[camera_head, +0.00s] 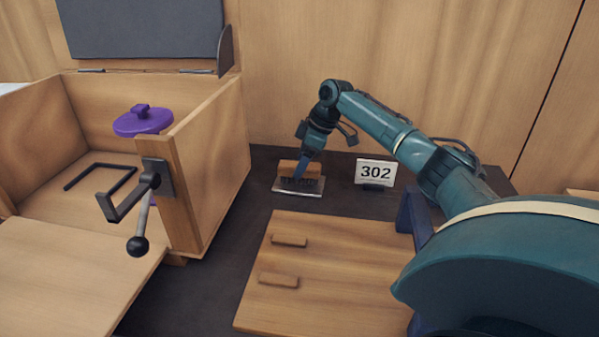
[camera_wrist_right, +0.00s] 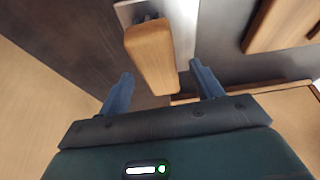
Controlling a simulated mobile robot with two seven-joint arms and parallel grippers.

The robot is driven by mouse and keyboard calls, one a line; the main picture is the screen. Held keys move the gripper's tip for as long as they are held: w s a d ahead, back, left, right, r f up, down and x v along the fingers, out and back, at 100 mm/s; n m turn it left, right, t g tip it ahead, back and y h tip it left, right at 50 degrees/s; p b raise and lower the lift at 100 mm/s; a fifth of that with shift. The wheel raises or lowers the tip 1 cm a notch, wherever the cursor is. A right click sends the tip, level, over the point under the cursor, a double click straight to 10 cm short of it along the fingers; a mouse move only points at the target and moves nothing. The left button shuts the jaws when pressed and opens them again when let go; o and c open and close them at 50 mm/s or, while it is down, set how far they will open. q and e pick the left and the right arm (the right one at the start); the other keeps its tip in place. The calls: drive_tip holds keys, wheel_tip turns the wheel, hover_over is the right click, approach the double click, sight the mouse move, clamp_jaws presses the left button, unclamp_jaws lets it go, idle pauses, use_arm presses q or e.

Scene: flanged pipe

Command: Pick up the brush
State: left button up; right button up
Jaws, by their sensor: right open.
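The brush (camera_head: 288,168) has a wooden block-like handle and dark bristles. It rests on a small metal plate (camera_head: 318,187) on the dark worktop by the back wall. My right gripper (camera_head: 302,165) is over the brush, pointing down and partly covering it. In the right wrist view the wooden handle (camera_wrist_right: 150,55) lies ahead of and between the two blue fingers of my open gripper (camera_wrist_right: 161,73), with a gap visible on both sides. Contact cannot be told. My left gripper is not in view.
A sign reading 302 (camera_head: 376,172) stands right of the plate. A wooden board (camera_head: 330,255) with two small handles lies in front.

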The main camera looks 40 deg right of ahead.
drive_tip(key=shift+x, duration=1)
drive_tip(key=shift+f+p, duration=0.2)
drive_tip(key=shift+p, duration=0.1)
drive_tip(key=shift+c, duration=0.5)
drive_tip(key=c, duration=1)
drive_tip(key=shift+r+b, duration=0.4)
drive_tip(key=shift+b, duration=0.1)
wheel_tip(320, 180, up, 10)
drive_tip(key=shift+f+p, duration=0.1)
drive_tip(key=shift+p, duration=0.25)
